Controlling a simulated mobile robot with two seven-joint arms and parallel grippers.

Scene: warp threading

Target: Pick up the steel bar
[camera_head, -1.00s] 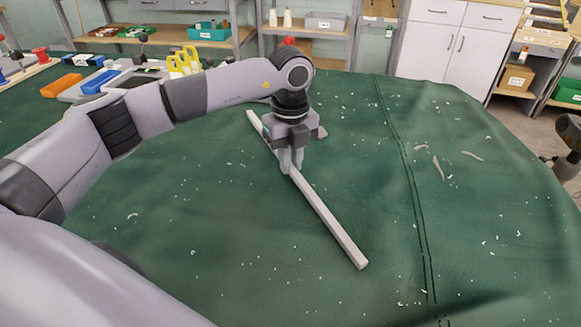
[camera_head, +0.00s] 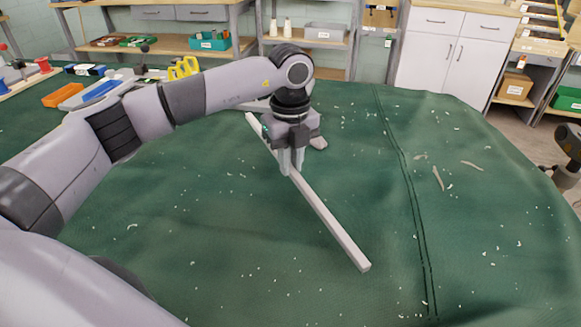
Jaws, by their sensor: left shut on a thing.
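The steel bar (camera_head: 328,220) is a long, straight, pale grey bar. It runs slantwise from the upper left to the lower right over the green cloth. My left gripper (camera_head: 290,168) points down and is shut on the bar near its middle. The fingers and the gripper body hide part of the bar. I cannot tell whether the bar touches the cloth or is slightly above it. My right gripper is not in view.
The green cloth-covered table (camera_head: 480,255) has a seam and scattered pale scraps. An orange bin (camera_head: 63,95) and yellow-handled tool (camera_head: 184,68) lie at the back left. Shelves and a white cabinet (camera_head: 445,50) stand behind. The cloth around the bar is mostly clear.

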